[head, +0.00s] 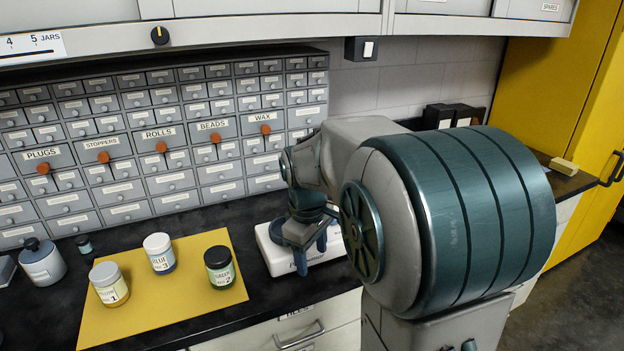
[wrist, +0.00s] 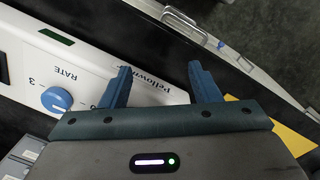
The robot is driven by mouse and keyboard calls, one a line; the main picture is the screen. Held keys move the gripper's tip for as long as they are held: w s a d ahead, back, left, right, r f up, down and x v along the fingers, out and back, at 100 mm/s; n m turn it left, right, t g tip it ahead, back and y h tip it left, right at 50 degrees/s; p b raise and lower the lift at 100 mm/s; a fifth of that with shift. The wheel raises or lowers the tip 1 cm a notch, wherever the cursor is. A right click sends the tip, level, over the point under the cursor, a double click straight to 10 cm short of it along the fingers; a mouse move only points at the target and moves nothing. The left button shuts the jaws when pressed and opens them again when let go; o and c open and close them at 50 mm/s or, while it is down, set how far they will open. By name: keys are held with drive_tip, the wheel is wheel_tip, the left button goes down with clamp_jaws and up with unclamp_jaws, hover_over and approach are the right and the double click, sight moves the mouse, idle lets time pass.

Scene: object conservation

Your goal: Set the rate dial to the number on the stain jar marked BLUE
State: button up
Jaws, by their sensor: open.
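The stain jar marked BLUE (head: 160,253) stands upright on the yellow mat (head: 135,322), has a white lid, and its label reads 3. A jar numbered 1 (head: 109,284) and a GREEN jar numbered 2 (head: 219,267) stand beside it. The white machine (head: 275,250) shows in the wrist view (wrist: 110,62) with a blue rate dial (wrist: 56,100) next to the word RATE and a 3. The dial's pointer setting is unclear, and the dial is hidden in the head view. My gripper (wrist: 160,70) is open and empty over the machine, apart from the dial; it also shows in the head view (head: 311,256).
Labelled drawers (head: 130,130) with several orange knobs line the back. A grey bottle (head: 43,265) and a small dark vial (head: 84,244) stand at left. A black knob (head: 159,35) sits on the upper cabinet. The counter's front edge runs close to the machine.

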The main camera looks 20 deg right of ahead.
drive_tip(key=w+d+r+n+g+h+p, duration=0.1)
drive_tip(key=w+d+r+n+h+p, duration=0.3)
drive_tip(key=w+r+n+p, duration=0.65)
drive_tip(key=d+f+m+p, duration=0.1)
drive_tip(key=f, duration=0.2)
drive_tip(key=w+d+f+p, duration=0.1)
drive_tip(key=d+f, duration=0.1)
drive_tip(key=f, duration=0.2)
drive_tip(key=d+f+m+p, duration=0.1)
drive_tip(key=d+f, duration=0.1)
drive_tip(key=f, duration=0.1)
drive_tip(key=shift+w+d+f+m+y, duration=0.15)
drive_tip(key=shift+d+f+m+y, duration=0.1)
drive_tip(key=shift+m+y, duration=0.1)
drive_tip(key=c, duration=1)
